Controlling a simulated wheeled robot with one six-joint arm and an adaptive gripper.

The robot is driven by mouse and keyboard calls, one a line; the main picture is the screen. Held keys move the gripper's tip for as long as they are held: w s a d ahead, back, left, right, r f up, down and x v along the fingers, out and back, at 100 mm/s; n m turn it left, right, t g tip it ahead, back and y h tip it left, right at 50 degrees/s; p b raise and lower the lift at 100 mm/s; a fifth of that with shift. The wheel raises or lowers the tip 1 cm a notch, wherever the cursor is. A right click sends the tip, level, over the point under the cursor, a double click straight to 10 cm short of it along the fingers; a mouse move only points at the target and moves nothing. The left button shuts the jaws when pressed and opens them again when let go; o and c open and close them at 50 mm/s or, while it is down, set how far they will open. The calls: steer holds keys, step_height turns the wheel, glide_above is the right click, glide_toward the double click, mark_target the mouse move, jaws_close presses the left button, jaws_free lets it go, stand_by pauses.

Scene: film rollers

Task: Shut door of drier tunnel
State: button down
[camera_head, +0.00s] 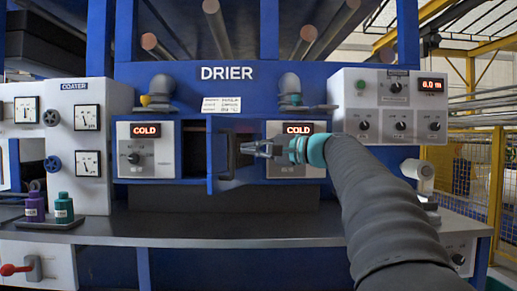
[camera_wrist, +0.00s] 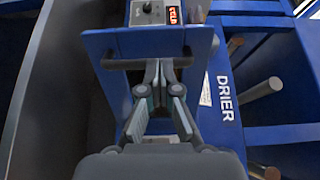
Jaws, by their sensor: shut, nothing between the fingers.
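The drier tunnel door (camera_head: 211,165) is a blue panel standing open between the two COLD control boxes in the head view. It swings out toward me, with a dark opening beside it on the left. In the wrist view the door (camera_wrist: 105,43) fills the upper middle, with a dark bar handle (camera_wrist: 112,64) across it. My gripper (camera_head: 246,148) is shut and empty in front of the door. In the wrist view my gripper (camera_wrist: 158,66) has its fingertips at the middle of the handle; I cannot tell whether they touch it.
The left COLD box (camera_head: 146,150) and right COLD box (camera_head: 296,150) flank the opening. A grey counter (camera_head: 180,228) runs below. Purple and green bottles (camera_head: 64,208) stand on a tray at the left. A control panel (camera_head: 388,105) is at the upper right.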

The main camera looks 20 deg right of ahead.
mark_target(214, 147)
steer(key=p+x, duration=0.1)
steer(key=x, duration=0.8)
steer(key=shift+a, duration=0.1)
steer(key=shift+w+a, duration=0.1)
steer(key=shift+w, duration=0.05)
